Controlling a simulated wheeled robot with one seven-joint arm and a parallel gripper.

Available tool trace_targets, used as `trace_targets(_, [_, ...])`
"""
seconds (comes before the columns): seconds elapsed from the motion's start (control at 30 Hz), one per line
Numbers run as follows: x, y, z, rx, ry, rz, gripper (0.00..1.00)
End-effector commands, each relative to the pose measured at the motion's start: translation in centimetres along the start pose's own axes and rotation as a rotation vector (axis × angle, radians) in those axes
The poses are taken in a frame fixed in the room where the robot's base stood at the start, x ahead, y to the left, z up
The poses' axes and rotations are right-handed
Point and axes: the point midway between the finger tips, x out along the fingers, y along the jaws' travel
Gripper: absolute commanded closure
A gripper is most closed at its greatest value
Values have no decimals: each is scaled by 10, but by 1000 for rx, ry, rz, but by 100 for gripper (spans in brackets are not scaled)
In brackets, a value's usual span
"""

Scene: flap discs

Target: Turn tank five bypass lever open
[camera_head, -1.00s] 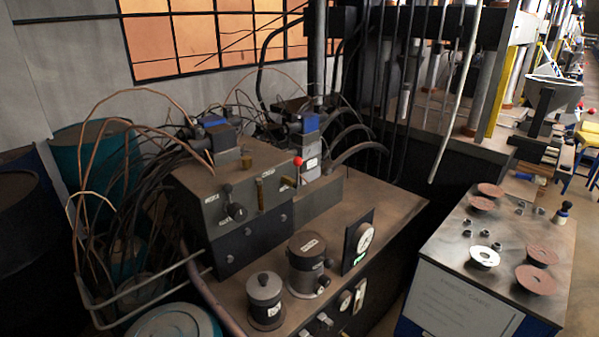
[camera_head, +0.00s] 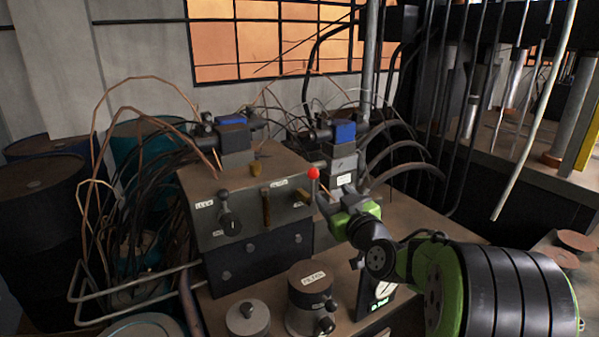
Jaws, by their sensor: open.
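A grey hydraulic block (camera_head: 240,205) stands on the bench and carries several levers. A black-knobbed lever (camera_head: 229,222) is on its front left, a brass lever (camera_head: 266,205) hangs upright at the middle, and a red-balled lever (camera_head: 313,173) stands at the right corner. Small white labels sit beside them, too small to read, so I cannot tell which lever is tank five bypass. My green and dark gripper (camera_head: 333,200) is open and empty, just below and right of the red ball. Whether a finger touches that lever's stem I cannot tell.
A labelled grey canister (camera_head: 310,300) and a smaller lidded pot (camera_head: 248,318) stand in front of the block. Hoses and copper pipes crowd behind and left. A bent metal rail (camera_head: 130,300) runs low at the left. My arm covers the bench's right side.

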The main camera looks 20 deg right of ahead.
Motion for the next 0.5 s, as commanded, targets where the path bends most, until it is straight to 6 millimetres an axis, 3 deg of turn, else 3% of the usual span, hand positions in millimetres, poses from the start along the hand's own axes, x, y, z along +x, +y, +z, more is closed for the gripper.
trace_targets(0.5, [122, -2, -3, 1, -1, -5, 42])
